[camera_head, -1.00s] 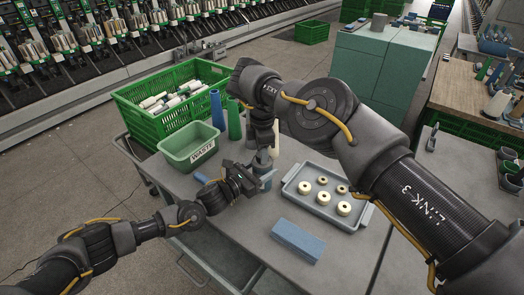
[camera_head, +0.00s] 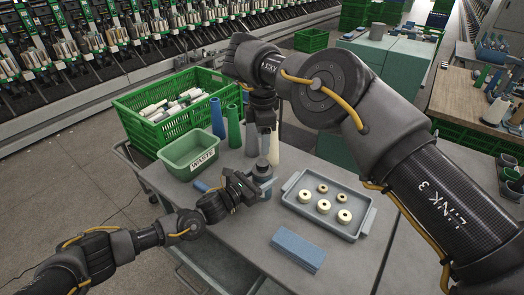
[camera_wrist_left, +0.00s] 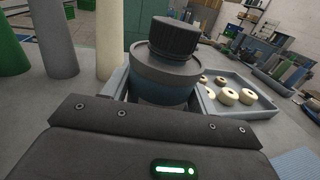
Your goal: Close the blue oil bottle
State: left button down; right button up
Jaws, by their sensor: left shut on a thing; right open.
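The blue oil bottle (camera_wrist_left: 165,78) stands between the jaws of my left gripper in the left wrist view, with its lower part hidden by the gripper. A black ribbed cap (camera_wrist_left: 174,37) sits on top of the bottle; I cannot tell how tightly. In the head view the bottle (camera_head: 264,181) is small and partly hidden by my left gripper (camera_head: 252,184), which is shut on it. My right gripper (camera_head: 265,146) is open, points down and hangs just above the cap; it does not show in the wrist view.
A grey tray (camera_head: 360,229) with several cream rings lies right of the bottle. A green waste bin (camera_head: 188,152), a green crate (camera_head: 150,130) and blue, green and cream cones stand left and behind. Bare tabletop lies front left of the block.

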notch_tip(320, 180, up, 4)
jog(key=shift+f, duration=0.2)
pick_arm(q)
jog(key=shift+c, duration=1.8)
grip_release()
jog(key=b+v, duration=0.2)
jog(key=v, duration=0.8)
jog(key=shift+w+f, duration=0.1)
jog(key=shift+s+a+b, duration=0.3)
jog(key=shift+s, duration=0.05)
pick_arm(e)
jog(key=shift+f, duration=1.3)
